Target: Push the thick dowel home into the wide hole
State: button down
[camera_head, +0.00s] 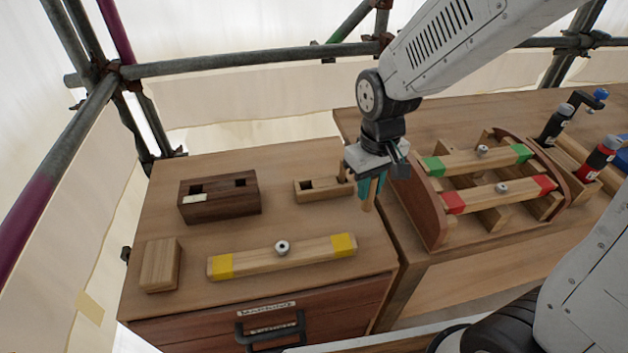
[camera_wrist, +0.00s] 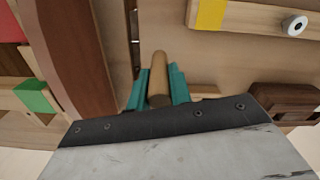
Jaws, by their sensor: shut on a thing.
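My gripper (camera_head: 371,188) has teal fingers and is shut on a light wooden dowel (camera_head: 367,204). The dowel points down from the fingers, above the gap at the right edge of the left bench. In the wrist view the dowel (camera_wrist: 158,75) sits between both teal fingers. Which opening is wider I cannot tell. The dark block also shows partly in the wrist view (camera_wrist: 285,97), apart from the dowel.
A pale holder (camera_head: 318,195) with an upright peg (camera_head: 342,168) stands left of my gripper. A yellow-ended bar (camera_head: 300,258) and small wooden block (camera_head: 160,265) lie in front. A rack (camera_head: 430,213) with green- and red-ended bars stands close on the right.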

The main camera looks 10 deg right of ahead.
aim_at(201, 202)
jog(key=k, duration=1)
